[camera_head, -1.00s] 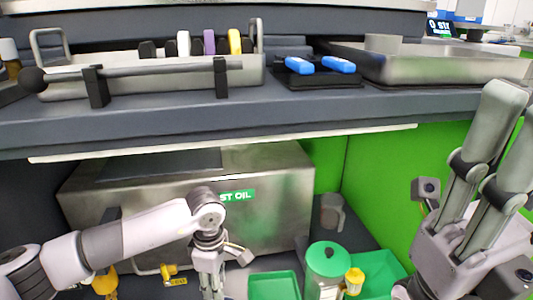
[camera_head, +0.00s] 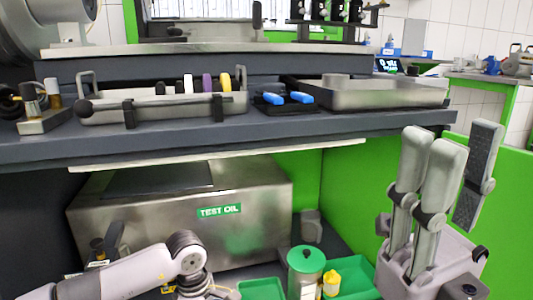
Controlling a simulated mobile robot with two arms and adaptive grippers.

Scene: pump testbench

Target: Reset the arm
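My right gripper (camera_head: 460,140) is at the right of the head view with its fingers pointing up. Two fingers stand on the left and one dark-padded finger on the right, with a clear gap between them. It is open and empty, in front of the green panel. My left arm (camera_head: 125,275) comes in from the lower left, in front of the test oil tank (camera_head: 180,220). Its wrist bends down at the bottom edge. The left gripper (camera_head: 195,291) is mostly cut off there, and its fingers are hidden.
The workbench (camera_head: 290,128) carries a long metal tray (camera_head: 105,108) with several coloured items, blue-handled things (camera_head: 273,98) and a metal pan (camera_head: 385,95). Below are a green-lidded container (camera_head: 306,260), a yellow bottle (camera_head: 331,282) and green bins (camera_head: 355,275).

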